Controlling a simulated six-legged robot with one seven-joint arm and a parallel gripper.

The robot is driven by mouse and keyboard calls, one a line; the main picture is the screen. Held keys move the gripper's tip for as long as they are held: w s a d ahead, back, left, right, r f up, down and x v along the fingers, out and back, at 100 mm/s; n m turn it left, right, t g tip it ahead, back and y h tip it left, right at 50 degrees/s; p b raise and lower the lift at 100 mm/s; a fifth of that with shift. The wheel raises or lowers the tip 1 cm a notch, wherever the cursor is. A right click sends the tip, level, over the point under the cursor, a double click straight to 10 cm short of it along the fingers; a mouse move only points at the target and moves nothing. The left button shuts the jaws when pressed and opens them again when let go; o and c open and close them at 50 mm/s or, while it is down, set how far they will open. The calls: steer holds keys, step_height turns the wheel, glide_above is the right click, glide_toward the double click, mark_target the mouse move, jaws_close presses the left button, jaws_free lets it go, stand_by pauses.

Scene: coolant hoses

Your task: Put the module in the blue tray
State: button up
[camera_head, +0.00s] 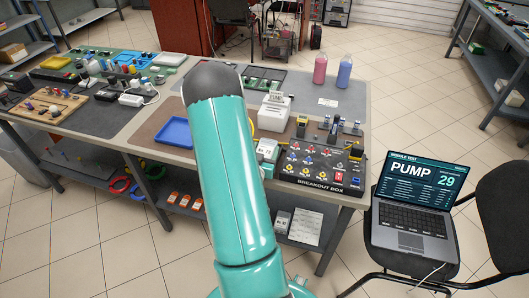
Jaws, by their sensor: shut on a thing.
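The blue tray (174,133) lies on the brown mat, left of my teal arm link, which covers the middle of the view. The part of the tray I see looks empty. A white box-shaped unit (274,110) with a small label stands right of my arm, behind the black breakout box. A smaller white and pale-green block (267,150) is close beside my arm, left of the breakout box. I cannot tell for sure which one is the module. My gripper is hidden behind my arm, so its fingers and anything in them do not show.
The breakout box (320,165) with coloured connectors fills the table's front right. Pink (320,69) and blue (343,72) bottles stand behind. Circuit boards and connectors crowd the left. A laptop (414,205) showing PUMP 29 rests on a chair at the right.

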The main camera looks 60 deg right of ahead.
steer(key=shift+f, duration=0.25)
steer(key=shift+f, duration=0.1)
steer(key=o, duration=1.3)
steer(key=shift+f, duration=0.1)
steer(key=shift+c, duration=0.2)
